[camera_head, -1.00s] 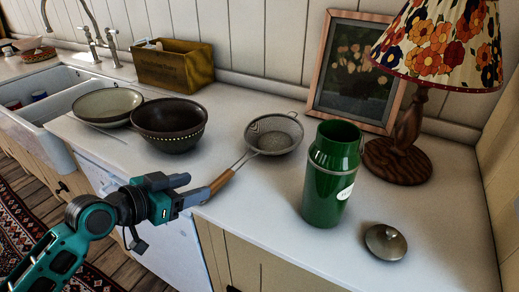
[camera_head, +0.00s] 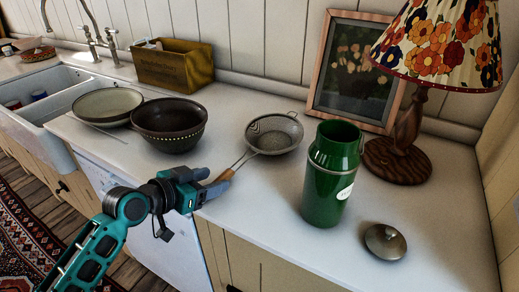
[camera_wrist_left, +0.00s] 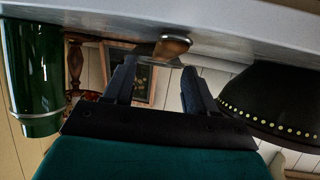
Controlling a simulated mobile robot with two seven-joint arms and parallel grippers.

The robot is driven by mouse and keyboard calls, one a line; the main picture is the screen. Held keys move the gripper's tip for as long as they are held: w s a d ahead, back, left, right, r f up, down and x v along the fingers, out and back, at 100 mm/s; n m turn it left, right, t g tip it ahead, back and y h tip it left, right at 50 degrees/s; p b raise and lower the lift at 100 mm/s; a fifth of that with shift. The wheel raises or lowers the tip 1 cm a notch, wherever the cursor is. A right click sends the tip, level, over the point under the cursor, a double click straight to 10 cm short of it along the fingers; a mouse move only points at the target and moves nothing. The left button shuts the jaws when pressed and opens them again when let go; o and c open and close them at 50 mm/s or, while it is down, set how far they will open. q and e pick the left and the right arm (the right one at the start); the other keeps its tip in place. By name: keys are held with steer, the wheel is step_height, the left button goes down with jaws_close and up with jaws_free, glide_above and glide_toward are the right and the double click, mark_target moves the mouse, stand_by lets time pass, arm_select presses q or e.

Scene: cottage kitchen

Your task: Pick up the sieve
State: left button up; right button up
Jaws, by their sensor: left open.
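The sieve (camera_head: 272,134) lies on the worktop, its round mesh bowl toward the wall and its wooden handle (camera_head: 224,176) pointing toward the front edge. My left gripper (camera_head: 208,184) is open at the handle end, which it partly hides in the head view. In the left wrist view, which is upside down, the handle (camera_wrist_left: 172,46) shows between the two fingers of the gripper (camera_wrist_left: 160,72), near their tips. I cannot tell whether a finger touches it. My right gripper is not in view.
A green canister (camera_head: 331,172) stands right of the sieve, with a metal lid (camera_head: 385,242) nearby. A dark bowl (camera_head: 170,125) and a pale bowl (camera_head: 107,105) stand to the left. A lamp (camera_head: 400,160) and picture frame (camera_head: 355,70) are behind.

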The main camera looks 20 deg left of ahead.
mark_target(225, 174)
arm_select(q)
steer(key=shift+x, duration=2.45)
steer(key=shift+a+r, duration=0.1)
steer(key=c, duration=0.9)
steer(key=shift+c, duration=0.4)
steer(key=shift+r, duration=0.15)
